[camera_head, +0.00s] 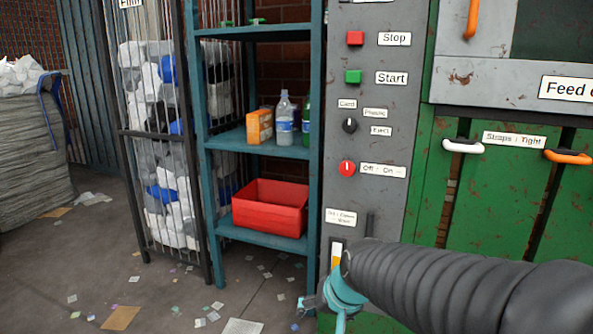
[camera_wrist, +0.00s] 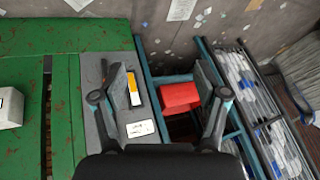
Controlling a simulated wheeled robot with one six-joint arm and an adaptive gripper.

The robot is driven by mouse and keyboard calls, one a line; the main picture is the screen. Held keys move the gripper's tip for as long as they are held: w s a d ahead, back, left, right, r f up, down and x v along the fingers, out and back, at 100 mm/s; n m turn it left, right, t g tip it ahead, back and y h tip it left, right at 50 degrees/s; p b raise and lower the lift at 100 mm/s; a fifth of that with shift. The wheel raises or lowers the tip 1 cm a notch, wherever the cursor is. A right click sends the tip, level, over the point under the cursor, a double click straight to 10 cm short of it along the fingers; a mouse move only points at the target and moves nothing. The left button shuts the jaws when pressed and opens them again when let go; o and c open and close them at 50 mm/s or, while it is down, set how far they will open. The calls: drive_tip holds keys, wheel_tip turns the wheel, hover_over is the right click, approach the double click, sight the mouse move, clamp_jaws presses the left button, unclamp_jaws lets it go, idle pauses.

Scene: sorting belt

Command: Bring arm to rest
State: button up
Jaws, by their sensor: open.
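My gripper (camera_wrist: 160,72) is open in the wrist view, its two dark fingers spread wide with nothing between them. Behind the fingers are the grey control panel (camera_wrist: 94,72) and the red bin (camera_wrist: 180,97). In the head view my arm reaches in from the lower right, in front of the lower part of the grey control panel (camera_head: 372,212). The teal wrist is at the panel's lower end, and the fingers are mostly hidden or too small to make out there.
A teal shelf (camera_head: 262,137) left of the panel holds the red bin (camera_head: 270,210), an orange box (camera_head: 260,126) and bottles. A green machine (camera_head: 500,205) with strap handles stands right. A wire cage (camera_head: 165,135) of waste stands left. Scraps litter the floor (camera_head: 110,260).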

drive_tip(key=s+d+r+h, duration=0.1)
drive_tip(key=s+d+r, duration=0.1)
drive_tip(key=s+d, duration=0.3)
drive_tip(key=s+d+r+n+h, duration=0.1)
drive_tip(key=s+d, duration=0.4)
drive_tip(key=s, duration=0.6)
drive_tip(key=shift+d+r+h, duration=0.35)
drive_tip(key=shift+h, duration=0.05)
